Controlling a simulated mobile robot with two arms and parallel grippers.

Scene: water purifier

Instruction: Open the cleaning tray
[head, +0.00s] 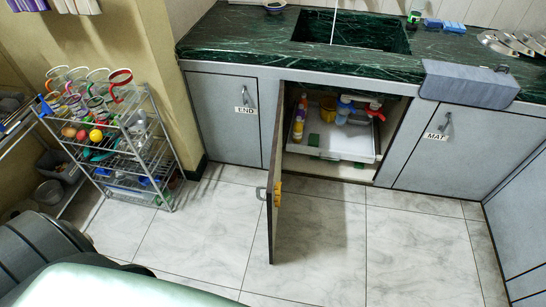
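The cleaning tray (352,149) is a white, shallow tray inside the open cabinet under the sink. It holds an orange bottle (299,121), a yellow container (327,110), a blue-and-white bottle (344,109) and a red-topped item (374,110). The tray sits within the cabinet opening. The cabinet door (271,180) is swung out towards me and seen nearly edge-on, left of the tray. Neither of my grippers shows in the head view.
Closed cabinets labelled END (218,120) and MAT (440,150) flank the opening. The tiled floor (320,225) in front is clear.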

